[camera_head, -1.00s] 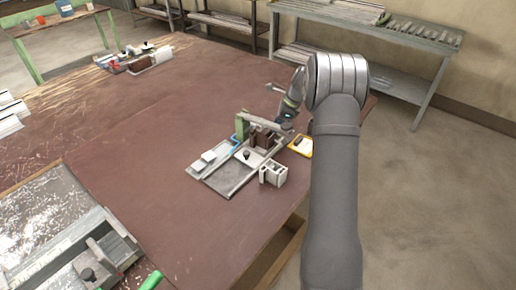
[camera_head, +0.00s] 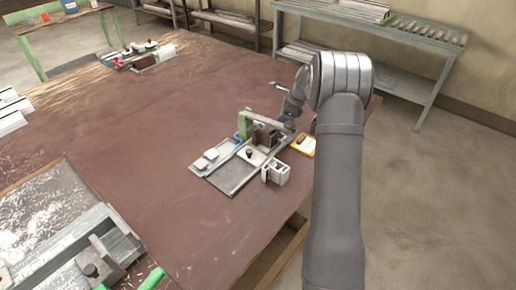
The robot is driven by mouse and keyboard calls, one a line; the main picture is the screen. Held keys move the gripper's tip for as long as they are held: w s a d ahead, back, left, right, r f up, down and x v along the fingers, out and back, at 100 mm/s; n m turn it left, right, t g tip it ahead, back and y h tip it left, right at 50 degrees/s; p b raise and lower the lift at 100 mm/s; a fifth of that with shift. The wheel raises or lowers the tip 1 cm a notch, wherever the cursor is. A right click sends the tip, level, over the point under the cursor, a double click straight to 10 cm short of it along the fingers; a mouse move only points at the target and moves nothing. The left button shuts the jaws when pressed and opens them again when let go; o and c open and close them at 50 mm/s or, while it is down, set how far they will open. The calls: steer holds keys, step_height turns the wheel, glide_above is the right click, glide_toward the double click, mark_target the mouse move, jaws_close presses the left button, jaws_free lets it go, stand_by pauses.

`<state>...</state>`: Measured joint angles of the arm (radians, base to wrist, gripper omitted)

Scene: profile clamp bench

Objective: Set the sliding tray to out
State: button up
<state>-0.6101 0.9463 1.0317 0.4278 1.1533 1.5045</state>
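The clamp fixture (camera_head: 246,122) stands on the brown bench, with a green upright, a grey bar and a dark brown block. A flat grey plate with a low rim (camera_head: 232,177) extends from its front toward the lower left and looks like the sliding tray. A light piece with a black knob (camera_head: 249,153) sits over the plate, and small pale blocks (camera_head: 206,158) lie at its left. My gripper (camera_head: 289,124) is at the fixture's far right end, small and partly hidden. I cannot tell whether its fingers are open or touching anything.
A small grey-white block with openings (camera_head: 276,172) stands right of the plate. A yellow-edged pad (camera_head: 304,145) lies near the bench's right edge. A large metal fixture (camera_head: 80,262) with green handles fills the lower left. The bench centre is clear.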

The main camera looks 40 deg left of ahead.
steer(key=s+r+n+t+h, duration=0.2)
steer(key=s+r+n, duration=0.4)
steer(key=r+n, duration=0.65)
steer(key=n+h, duration=0.2)
steer(key=n, duration=0.7)
glide_toward(249, 151)
step_height(249, 151, down, 8)
steer(key=shift+f, duration=0.2)
jaws_close()
